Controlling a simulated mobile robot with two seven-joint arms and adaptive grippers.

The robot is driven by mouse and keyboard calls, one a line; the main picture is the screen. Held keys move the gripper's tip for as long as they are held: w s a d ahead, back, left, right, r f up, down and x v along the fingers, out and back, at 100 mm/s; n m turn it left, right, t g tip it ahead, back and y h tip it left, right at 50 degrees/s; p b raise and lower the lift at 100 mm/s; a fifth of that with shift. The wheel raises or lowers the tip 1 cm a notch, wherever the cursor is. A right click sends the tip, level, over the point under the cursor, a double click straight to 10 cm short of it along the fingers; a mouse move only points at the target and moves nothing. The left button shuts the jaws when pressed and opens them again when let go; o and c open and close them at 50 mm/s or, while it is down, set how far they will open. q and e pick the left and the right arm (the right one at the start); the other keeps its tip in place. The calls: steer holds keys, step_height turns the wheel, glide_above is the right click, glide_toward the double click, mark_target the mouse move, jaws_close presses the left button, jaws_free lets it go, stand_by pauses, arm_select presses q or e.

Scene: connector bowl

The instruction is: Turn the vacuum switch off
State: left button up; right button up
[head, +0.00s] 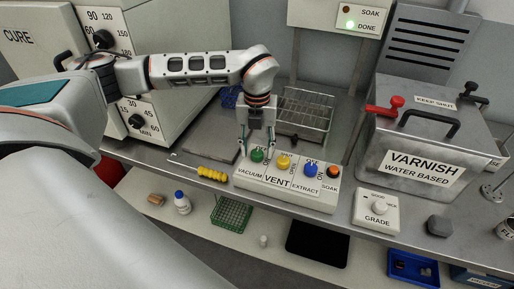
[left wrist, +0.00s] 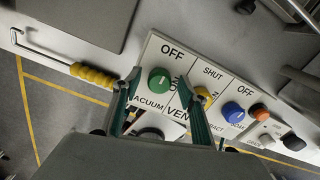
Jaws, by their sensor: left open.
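The vacuum switch is a green knob (head: 257,156) at the left end of a white control panel (head: 286,196) on the bench. It also shows in the left wrist view (left wrist: 159,81), with OFF printed above it and VACUUM below it. My left gripper (head: 257,146) is open and points down at the green knob. In the left wrist view its two fingers stand on either side of the knob, with gaps showing. I cannot tell whether either finger touches it, nor read the knob's exact setting. My right gripper is not in view.
A yellow vent knob (head: 283,161) sits close to the right finger; a blue extract knob (head: 310,170) and orange soak button (head: 333,171) lie further right. A yellow-handled hook (head: 212,174) lies left of the panel. A wire basket (head: 305,113) stands behind; a varnish tank (head: 418,150) stands right.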

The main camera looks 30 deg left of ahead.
mark_target(257, 151)
arm_select(q)
step_height(257, 151, up, 12)
stand_by(0.5)
stand_by(0.5)
